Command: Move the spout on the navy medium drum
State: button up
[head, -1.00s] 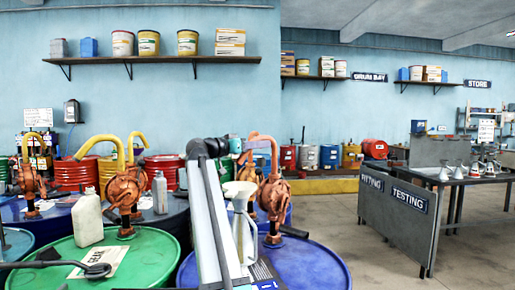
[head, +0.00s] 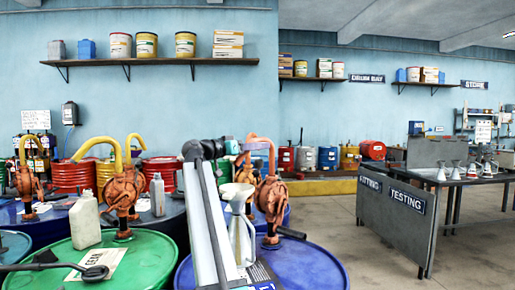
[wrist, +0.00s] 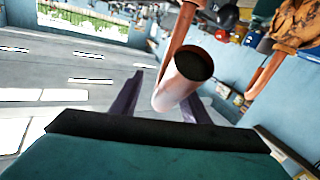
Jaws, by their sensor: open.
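The copper-coloured spout (head: 262,140) bends over the top of an orange pump (head: 270,195). The pump stands on a blue drum (head: 315,268) at the front right of the head view. In the wrist view the spout's round open mouth (wrist: 183,80) points at the camera, and its pipe runs up behind it. My gripper (head: 240,150) is at the spout's left end. In the wrist view my gripper (wrist: 160,98) is open, with dark fingers on both sides of the mouth. The mouth partly covers the right finger. Whether they touch, I cannot tell.
A white funnel (head: 237,193) stands close below my gripper. A green drum (head: 150,250) with a pump, a pale jug (head: 84,222) and a grey bottle (head: 157,195) are to the left. A grey testing bench (head: 400,230) stands right, with open floor (head: 335,215) before it.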

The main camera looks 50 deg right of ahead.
jog(key=v, duration=1.3)
jog(key=shift+s, duration=0.1)
